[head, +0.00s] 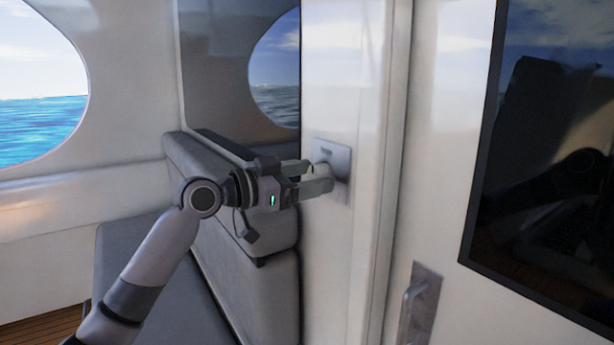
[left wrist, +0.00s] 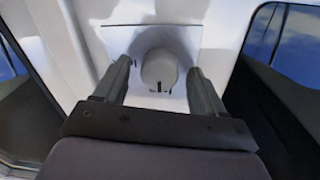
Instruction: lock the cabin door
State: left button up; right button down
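A white, rounded lock knob (left wrist: 158,72) sits on a metal plate (head: 338,152) on a white upright panel. In the head view the knob (head: 323,171) is partly hidden by my fingers. My left gripper (head: 317,175) reaches the plate from the left. In the left wrist view its two fingers (left wrist: 157,78) stand apart, one on each side of the knob, with a small gap on both sides. The white cabin door (head: 440,150), right of the panel, has a dark window and a metal handle (head: 418,303). My right gripper is not in view.
A grey padded seat (head: 160,285) with a backrest (head: 265,285) stands below and behind my left arm, close to the panel. An oval window (head: 40,90) is at the far left. The space in front of the door is clear.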

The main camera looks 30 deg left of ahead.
pick_arm(q)
jog(key=c, duration=1)
